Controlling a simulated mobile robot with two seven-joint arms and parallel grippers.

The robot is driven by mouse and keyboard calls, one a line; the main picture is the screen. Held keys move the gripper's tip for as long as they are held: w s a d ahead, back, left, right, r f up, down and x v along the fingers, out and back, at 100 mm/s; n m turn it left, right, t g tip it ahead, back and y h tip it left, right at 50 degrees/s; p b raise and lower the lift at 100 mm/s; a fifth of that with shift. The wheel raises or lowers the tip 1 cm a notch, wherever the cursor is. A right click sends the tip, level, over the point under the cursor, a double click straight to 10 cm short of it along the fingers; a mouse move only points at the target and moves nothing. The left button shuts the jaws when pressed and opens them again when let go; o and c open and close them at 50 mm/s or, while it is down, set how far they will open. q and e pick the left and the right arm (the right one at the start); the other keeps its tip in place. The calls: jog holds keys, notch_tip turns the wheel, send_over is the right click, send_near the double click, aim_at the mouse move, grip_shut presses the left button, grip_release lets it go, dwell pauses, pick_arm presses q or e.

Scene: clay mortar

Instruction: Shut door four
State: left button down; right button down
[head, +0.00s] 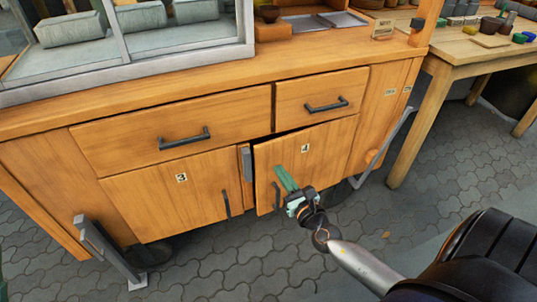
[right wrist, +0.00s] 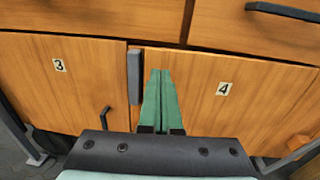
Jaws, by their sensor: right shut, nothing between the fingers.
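Door four (head: 325,150) is a wooden cabinet door with a "4" label, right of door three (head: 150,200). It stands slightly ajar, with a dark gap along its top and its left edge out from the frame. Its dark handle (head: 277,197) is near the left edge. My right gripper (head: 281,172) has green fingers shut and empty, in front of the left part of door four, just above the handle. In the right wrist view the shut fingers (right wrist: 161,80) overlap the left edge of door four (right wrist: 235,105). I cannot tell whether they touch it. My left gripper is not in view.
Two drawers, the left one (head: 170,125) and the right one (head: 322,90), sit shut above the doors. A grey metal post (head: 108,250) stands at the lower left. A wooden table (head: 460,50) is at the right. Grey paving lies open in front.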

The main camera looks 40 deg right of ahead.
aim_at(264, 147)
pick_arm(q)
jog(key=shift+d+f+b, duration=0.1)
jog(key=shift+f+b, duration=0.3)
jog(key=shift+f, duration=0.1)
pick_arm(e)
jog(key=w, duration=0.5)
jog(key=w+d, duration=0.1)
jog(key=w, duration=0.2)
jog(key=shift+d, duration=0.1)
jog(key=shift+w, duration=0.1)
jog(key=w, duration=0.1)
jog(key=w+m+h, duration=0.1)
jog(key=w, duration=0.1)
jog(key=shift+w+d+h+p, duration=0.2)
jog(key=shift+w+h+p, duration=0.05)
jog(key=shift+h+p, duration=0.1)
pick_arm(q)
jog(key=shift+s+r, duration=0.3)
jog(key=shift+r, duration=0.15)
pick_arm(e)
jog(key=shift+w+d+r, duration=0.1)
jog(key=shift+w+r, duration=0.05)
jog(key=shift+r, duration=0.1)
